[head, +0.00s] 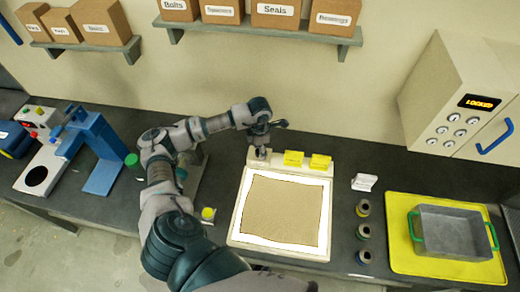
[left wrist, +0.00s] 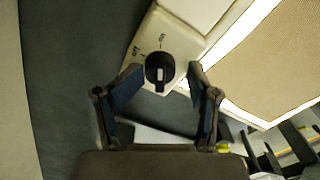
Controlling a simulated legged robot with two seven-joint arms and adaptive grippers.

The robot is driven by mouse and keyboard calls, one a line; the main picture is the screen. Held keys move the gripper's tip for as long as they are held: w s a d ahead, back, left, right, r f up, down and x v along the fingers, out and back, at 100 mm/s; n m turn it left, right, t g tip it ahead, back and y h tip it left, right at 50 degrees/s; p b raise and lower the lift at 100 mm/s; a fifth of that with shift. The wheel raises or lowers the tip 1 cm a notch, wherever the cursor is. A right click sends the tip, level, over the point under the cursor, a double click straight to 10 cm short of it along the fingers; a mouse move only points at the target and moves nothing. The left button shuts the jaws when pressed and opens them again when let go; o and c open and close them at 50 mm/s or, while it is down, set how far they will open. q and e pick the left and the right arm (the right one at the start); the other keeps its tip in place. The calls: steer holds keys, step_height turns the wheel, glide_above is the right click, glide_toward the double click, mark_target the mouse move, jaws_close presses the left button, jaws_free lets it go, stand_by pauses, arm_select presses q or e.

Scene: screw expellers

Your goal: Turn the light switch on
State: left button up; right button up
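The light switch is a round black knob (left wrist: 159,72) on the pale corner of a light panel, with OFF and ON labels beside it. A pale mark on the knob looks roughly upright in the left wrist view, but which label it points to is unclear. My left gripper (left wrist: 162,76) is open, with one finger on each side of the knob; contact is unclear. In the head view my left gripper (head: 261,143) is over the panel's back left corner and largely hides the knob. My right gripper is not in view.
The light panel (head: 237,226) has a bright white border around a tan woven sheet (head: 285,208). A grey bin (head: 450,235) on a yellow mat is at right. Shelves of boxes (head: 275,14) hang above.

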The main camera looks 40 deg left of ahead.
arm_select(q)
step_height(320, 180, up, 12)
steer(key=shift+f, duration=0.25)
steer(key=shift+s+f, duration=0.1)
stand_by(0.5)
